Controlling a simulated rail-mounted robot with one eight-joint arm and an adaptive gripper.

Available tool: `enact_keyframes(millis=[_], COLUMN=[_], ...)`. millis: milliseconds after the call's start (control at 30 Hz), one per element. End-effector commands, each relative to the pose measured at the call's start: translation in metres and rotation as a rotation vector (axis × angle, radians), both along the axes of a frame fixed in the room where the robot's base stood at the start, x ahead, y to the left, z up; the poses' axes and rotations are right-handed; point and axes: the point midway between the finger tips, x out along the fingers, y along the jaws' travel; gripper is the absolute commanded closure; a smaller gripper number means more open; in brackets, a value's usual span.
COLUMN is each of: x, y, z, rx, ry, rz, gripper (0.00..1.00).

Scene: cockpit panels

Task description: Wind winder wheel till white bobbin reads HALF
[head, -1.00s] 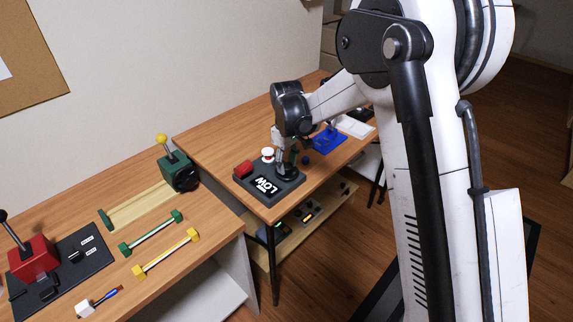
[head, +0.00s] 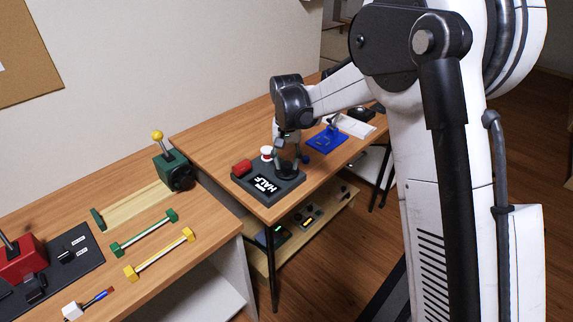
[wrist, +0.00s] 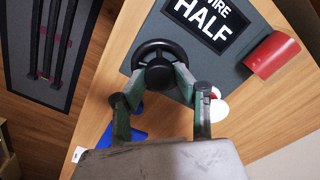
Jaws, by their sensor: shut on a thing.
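The grey winder base (head: 291,188) stands on the right wooden table. Its black screen (head: 265,185) reads HALF, and the wrist view shows "WIRE HALF" on the screen (wrist: 212,22). The white bobbin (head: 266,153), with red on it, stands at the back of the base; in the wrist view it is partly hidden behind a finger. My gripper (head: 287,163) points down at the winder wheel. In the wrist view my gripper (wrist: 160,82) is shut on the black round wheel (wrist: 158,47), with a green-grey finger on either side.
A blue stand (head: 327,141) and a white tray (head: 356,126) are behind my gripper. The left table holds a green lever unit (head: 170,168) and green and yellow bars.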

Motion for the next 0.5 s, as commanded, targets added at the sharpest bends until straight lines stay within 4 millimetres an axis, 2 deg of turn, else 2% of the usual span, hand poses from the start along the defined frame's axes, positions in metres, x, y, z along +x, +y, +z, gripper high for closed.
enact_keyframes(millis=[200, 500], x=[0.0003, 0.0004], y=[-0.0003, -0.0004], z=[-0.0004, 0.0002], rx=[0.0, 0.0], ry=[-0.001, -0.001], rz=[-0.142, -0.247], gripper=[0.97, 0.97])
